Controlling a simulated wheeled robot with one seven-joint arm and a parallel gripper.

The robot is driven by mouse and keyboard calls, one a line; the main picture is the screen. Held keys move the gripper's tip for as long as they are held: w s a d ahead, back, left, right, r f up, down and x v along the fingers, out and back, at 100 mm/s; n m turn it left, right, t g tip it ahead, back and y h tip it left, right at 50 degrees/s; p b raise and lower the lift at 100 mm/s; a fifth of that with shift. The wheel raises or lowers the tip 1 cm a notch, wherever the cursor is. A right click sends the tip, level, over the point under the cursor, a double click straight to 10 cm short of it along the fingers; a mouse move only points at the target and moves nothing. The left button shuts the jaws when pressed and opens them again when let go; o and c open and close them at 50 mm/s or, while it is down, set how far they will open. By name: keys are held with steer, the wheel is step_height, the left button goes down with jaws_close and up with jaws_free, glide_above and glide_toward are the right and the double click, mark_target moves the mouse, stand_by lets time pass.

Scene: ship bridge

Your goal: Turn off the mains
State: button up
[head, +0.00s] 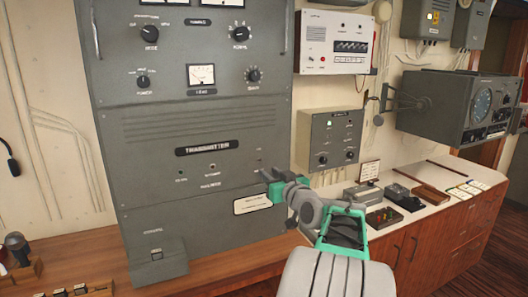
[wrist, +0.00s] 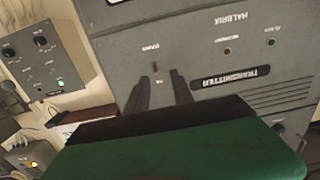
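The grey transmitter cabinet (head: 190,130) fills the left and middle of the head view. Its lower panel shows upside down in the wrist view (wrist: 205,60). A small toggle switch (wrist: 155,67) stands on this panel beside two small lamps, with tiny labels that I cannot read surely. My gripper (head: 268,175) is close to the panel's lower right. In the wrist view my gripper's two dark fingers (wrist: 160,88) are apart, with the switch just beyond their tips and nothing held. I cannot tell whether the fingers touch the panel or which way the switch is set.
A white label plate (head: 252,204) is just below my gripper. A wooden counter (head: 205,262) runs under the cabinet. A smaller grey control box (head: 331,138) hangs to the right, above a white-topped desk (head: 425,212) with small devices.

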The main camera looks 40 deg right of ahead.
mark_target(261, 160)
steer(key=p+x, duration=0.1)
steer(key=x, duration=0.1)
steer(key=r+p+x, duration=0.1)
steer(key=x, duration=0.1)
steer(key=d+p+x, duration=0.1)
steer(key=x, duration=0.2)
steer(key=shift+s+r, duration=0.1)
steer(key=shift+r, duration=0.05)
steer(key=shift+w+d, duration=0.15)
steer(key=shift+w, duration=0.1)
steer(key=shift+c, duration=0.2)
jaws_close()
